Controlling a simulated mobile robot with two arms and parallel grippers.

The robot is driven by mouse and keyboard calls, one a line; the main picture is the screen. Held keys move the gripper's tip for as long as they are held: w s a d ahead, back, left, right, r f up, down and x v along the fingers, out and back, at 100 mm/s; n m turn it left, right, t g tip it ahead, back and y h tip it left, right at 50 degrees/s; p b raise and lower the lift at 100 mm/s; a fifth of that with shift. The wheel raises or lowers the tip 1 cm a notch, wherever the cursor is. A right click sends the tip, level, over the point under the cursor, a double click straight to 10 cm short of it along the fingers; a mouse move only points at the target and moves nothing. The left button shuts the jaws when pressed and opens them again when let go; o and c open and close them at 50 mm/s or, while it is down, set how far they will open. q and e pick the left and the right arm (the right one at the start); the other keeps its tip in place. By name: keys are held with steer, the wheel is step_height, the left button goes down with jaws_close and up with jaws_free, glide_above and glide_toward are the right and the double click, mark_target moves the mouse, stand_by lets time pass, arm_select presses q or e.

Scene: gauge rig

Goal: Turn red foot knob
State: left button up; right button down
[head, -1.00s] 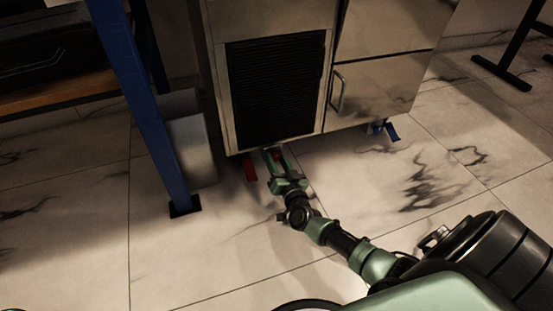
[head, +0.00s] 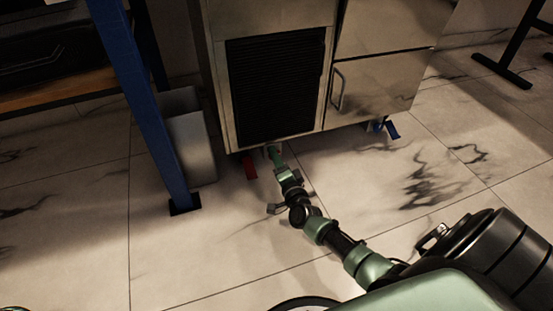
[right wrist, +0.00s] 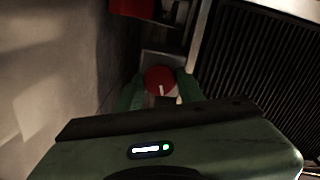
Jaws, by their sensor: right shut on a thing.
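The red foot knob (right wrist: 158,78) shows in the right wrist view as a round red cap with a white mark on its face. My right gripper (right wrist: 159,84) has one green finger on each side of the knob and is shut on it. In the head view the right gripper (head: 273,152) reaches to the bottom front edge of the steel cabinet (head: 229,115), seen nearly edge-on. The knob is hidden there by the gripper and the cabinet edge. My left gripper is not in view.
A red tab (head: 249,167) sticks out under the cabinet just left of the gripper, and a blue tab (head: 392,130) shows under its right side. A blue post (head: 158,120) and a grey bin (head: 192,149) stand to the left. The marble floor in front is clear.

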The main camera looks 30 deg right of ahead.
steer(key=shift+f+m, duration=0.1)
steer(key=shift+m, duration=0.2)
stand_by(0.4)
steer(key=c, duration=0.9)
jaws_free()
steer(key=shift+s, duration=0.1)
steer(key=p+v, duration=0.4)
steer(key=v, duration=0.3)
steer(key=shift+s+a, duration=0.1)
steer(key=shift+s, duration=0.3)
